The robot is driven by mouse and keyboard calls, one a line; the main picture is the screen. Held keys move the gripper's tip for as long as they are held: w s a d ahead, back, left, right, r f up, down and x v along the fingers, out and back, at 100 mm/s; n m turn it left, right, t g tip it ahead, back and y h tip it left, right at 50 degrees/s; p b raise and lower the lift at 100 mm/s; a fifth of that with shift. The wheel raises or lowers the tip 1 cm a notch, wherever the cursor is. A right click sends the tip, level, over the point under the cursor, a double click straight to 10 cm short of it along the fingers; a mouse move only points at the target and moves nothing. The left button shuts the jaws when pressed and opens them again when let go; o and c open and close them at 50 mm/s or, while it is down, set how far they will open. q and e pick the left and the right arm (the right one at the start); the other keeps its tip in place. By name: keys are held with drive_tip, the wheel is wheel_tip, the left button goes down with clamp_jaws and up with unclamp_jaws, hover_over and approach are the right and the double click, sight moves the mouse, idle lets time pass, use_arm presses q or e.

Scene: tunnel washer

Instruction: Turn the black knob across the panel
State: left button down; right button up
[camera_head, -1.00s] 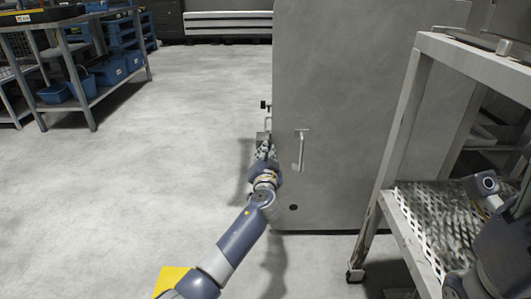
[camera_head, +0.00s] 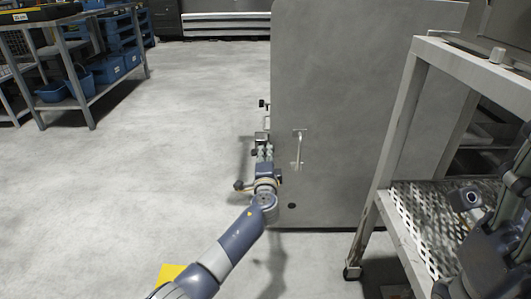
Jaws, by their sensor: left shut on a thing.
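The tall grey cabinet panel (camera_head: 345,100) stands in the middle. My left gripper (camera_head: 264,152) is at its left edge, with its fingers shut on the black knob (camera_head: 254,153). The fingers hide most of this knob; a small dark part shows at their left. A grey bracket or box (camera_head: 261,138) sits just beyond the fingertips. Another small black knob-like fitting (camera_head: 262,104) sticks out higher on the same edge, apart from my gripper. My right arm is at the lower right, and its gripper (camera_head: 518,170) is only partly in view.
A vertical handle (camera_head: 299,148) is on the panel face, right of my left gripper. A grey metal rack (camera_head: 393,150) with a perforated shelf stands at right, close to my right arm. A workbench with blue bins (camera_head: 108,70) is at far left. The floor between is clear.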

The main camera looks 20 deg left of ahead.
use_arm(q)
drive_tip(key=shift+f+m, duration=0.1)
drive_tip(key=shift+m, duration=0.5)
drive_tip(key=c, duration=1.7)
unclamp_jaws()
drive_tip(key=shift+s+d, duration=0.1)
drive_tip(key=v, duration=1.1)
drive_tip(key=shift+s+d, duration=0.1)
drive_tip(key=shift+s, duration=0.3)
